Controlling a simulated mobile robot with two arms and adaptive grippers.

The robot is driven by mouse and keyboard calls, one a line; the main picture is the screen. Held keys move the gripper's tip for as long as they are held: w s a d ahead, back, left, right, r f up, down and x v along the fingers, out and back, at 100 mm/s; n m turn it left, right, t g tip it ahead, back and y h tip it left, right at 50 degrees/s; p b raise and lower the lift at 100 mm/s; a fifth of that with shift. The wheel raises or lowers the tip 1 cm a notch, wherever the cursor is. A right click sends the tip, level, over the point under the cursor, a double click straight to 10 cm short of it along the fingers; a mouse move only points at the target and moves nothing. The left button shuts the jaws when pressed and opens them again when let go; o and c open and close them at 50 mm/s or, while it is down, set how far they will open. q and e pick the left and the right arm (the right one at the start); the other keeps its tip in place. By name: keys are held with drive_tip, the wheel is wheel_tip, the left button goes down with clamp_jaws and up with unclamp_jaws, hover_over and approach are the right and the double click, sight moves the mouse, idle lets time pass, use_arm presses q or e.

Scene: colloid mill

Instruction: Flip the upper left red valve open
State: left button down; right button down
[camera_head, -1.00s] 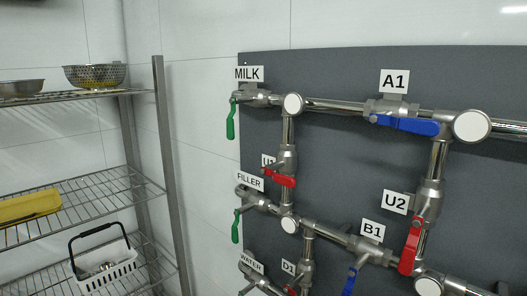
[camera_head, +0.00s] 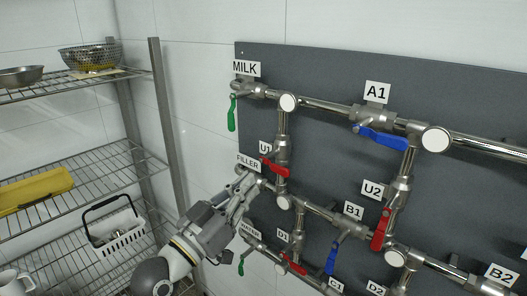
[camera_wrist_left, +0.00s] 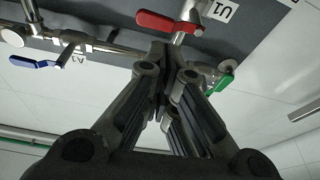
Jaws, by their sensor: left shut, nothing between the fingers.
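The upper left red valve handle (camera_head: 275,168) is on the vertical pipe by the U1 label, right of centre. It slants across the pipe, sloping down to the right. In the left wrist view the red handle (camera_wrist_left: 168,22) lies at the top, just beyond the fingertips. My left gripper (camera_head: 246,183) is shut and empty. In the head view it is just below and left of the red handle, in front of the pipe near the FILLER label. In the wrist view a gap seems to separate it from the handle. My right gripper is not in view.
Green handles (camera_head: 232,113) hang at the board's left side. A blue handle (camera_head: 380,137) is by A1, another by B1. A red handle (camera_head: 381,230) is at U2, another at D1. A wire shelf (camera_head: 75,185) with a basket stands at left.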

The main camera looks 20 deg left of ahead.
use_arm(q)
drive_tip(key=shift+m+t+h, duration=0.3)
drive_tip(key=shift+h, duration=0.1)
drive_tip(key=s+r, duration=0.1)
drive_tip(key=r, duration=0.1)
drive_tip(key=s+r, duration=0.1)
drive_tip(key=r, duration=0.1)
drive_tip(key=shift+s+d, duration=0.1)
drive_tip(key=shift+s, duration=0.1)
drive_tip(key=shift+r, duration=0.1)
wheel_tip(320, 180, up, 4)
drive_tip(key=p, duration=0.6)
hover_over(280, 171)
drive_tip(key=s+a, duration=0.1)
drive_tip(key=s, duration=0.1)
drive_tip(key=shift+f, duration=2.45)
